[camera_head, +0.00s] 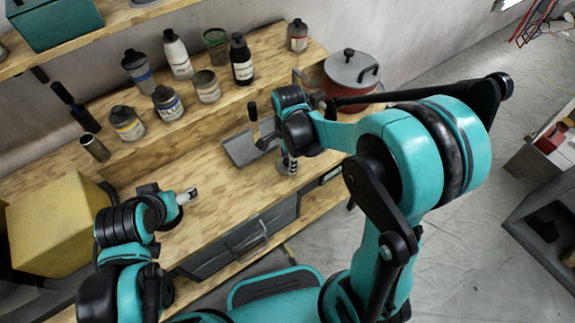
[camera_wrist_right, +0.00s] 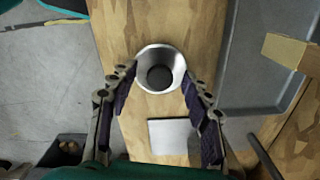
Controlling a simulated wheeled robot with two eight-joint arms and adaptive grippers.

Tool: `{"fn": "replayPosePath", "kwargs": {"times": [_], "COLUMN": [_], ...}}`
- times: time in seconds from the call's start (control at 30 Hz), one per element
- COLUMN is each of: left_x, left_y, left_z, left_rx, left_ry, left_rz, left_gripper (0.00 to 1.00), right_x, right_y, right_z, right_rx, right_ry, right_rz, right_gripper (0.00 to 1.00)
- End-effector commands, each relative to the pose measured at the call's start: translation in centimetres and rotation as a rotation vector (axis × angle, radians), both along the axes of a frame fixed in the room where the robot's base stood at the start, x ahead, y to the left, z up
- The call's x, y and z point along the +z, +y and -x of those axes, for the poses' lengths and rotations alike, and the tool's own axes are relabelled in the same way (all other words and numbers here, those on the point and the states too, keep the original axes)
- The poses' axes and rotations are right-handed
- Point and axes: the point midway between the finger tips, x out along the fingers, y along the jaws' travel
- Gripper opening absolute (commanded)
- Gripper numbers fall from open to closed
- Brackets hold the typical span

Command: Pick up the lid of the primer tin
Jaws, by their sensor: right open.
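A red tin or pot (camera_head: 345,98) stands at the back right of the bench. Its grey lid (camera_head: 345,66) has a black knob and lies on top; I cannot read a label to tell whether it is the primer tin. My right gripper (camera_head: 287,165) is low over the front right of the bench. In the right wrist view the gripper (camera_wrist_right: 160,78) is open, its fingers on either side of a pale round piece (camera_wrist_right: 146,57) with a dark round middle. I cannot tell whether they touch it. My left gripper (camera_head: 190,195) is over the bench's left part; its jaws are unclear.
A grey tray (camera_head: 238,151) lies on the bench; it also shows in the right wrist view (camera_wrist_right: 245,60). A flat grey square (camera_wrist_right: 172,137) lies near the pale piece. Several bottles and jars (camera_head: 208,86) stand on the raised shelf. A yellow box (camera_head: 50,225) is at the left.

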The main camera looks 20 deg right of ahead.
Motion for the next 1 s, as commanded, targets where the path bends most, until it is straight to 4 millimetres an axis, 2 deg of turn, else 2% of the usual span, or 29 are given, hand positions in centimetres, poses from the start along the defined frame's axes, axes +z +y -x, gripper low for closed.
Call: {"fn": "replayPosePath", "kwargs": {"times": [0.17, 0.27, 0.33, 0.37, 0.77, 0.87, 1.0], "left_x": [0.1, 0.1, 0.1, 0.1, 0.2, 0.6, 1.5], "left_y": [0.0, 0.0, 0.0, 0.0, 0.0, 0.0, 0.0], "left_z": [0.0, 0.0, 0.0, 0.0, 0.0, 0.0, 0.0], "left_rx": [0.000, 0.000, 0.000, 0.000, 0.000, 0.000, 0.000], "left_ry": [0.000, 0.000, 0.000, 0.000, 0.000, 0.000, 0.000], "left_rz": [0.000, 0.000, 0.000, 0.000, 0.000, 0.000, 0.000], "left_gripper": [0.76, 0.76, 0.76, 0.76, 0.76, 0.76, 0.76], "right_x": [0.0, 0.0, 0.0, 0.0, 0.3, 1.1, 3.3], "right_y": [0.0, 0.0, 0.0, 0.0, 0.0, 0.0, 0.0], "right_z": [0.0, 0.0, 0.0, 0.0, 0.0, 0.0, 0.0], "right_rx": [0.000, 0.000, 0.000, 0.000, 0.000, 0.000, 0.000], "right_ry": [0.000, 0.000, 0.000, 0.000, 0.000, 0.000, 0.000], "right_rz": [0.000, 0.000, 0.000, 0.000, 0.000, 0.000, 0.000], "right_gripper": [0.49, 0.28, 0.10, 0.06, 0.06, 0.06, 0.06]}}
